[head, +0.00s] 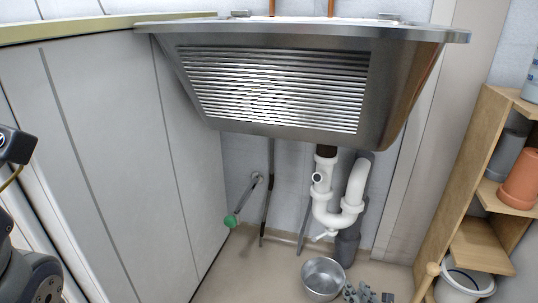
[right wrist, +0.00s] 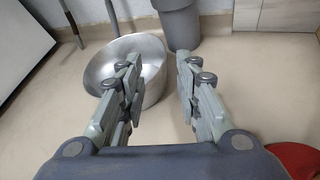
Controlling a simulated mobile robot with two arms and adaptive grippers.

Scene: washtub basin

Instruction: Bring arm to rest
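My right gripper (head: 369,293) shows at the bottom of the head view, low near the floor. It also shows in the right wrist view (right wrist: 159,60), with its two fingers apart and nothing between them. A metal bowl (head: 323,278) stands on the floor just left of this gripper. In the right wrist view the bowl (right wrist: 108,58) lies beyond the left finger, which hides part of it. I cannot tell if they touch. At the left edge of the head view are dark parts of my left arm (head: 30,275); its gripper fingers do not show.
A metal washtub basin (head: 270,90) overhangs, with a white drain pipe (head: 323,195) below. A green-ended valve (head: 231,221) is at the left. A wooden shelf (head: 440,200) and white bucket (head: 463,290) stand right. A red thing (right wrist: 296,158) lies right. Some floor is clear.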

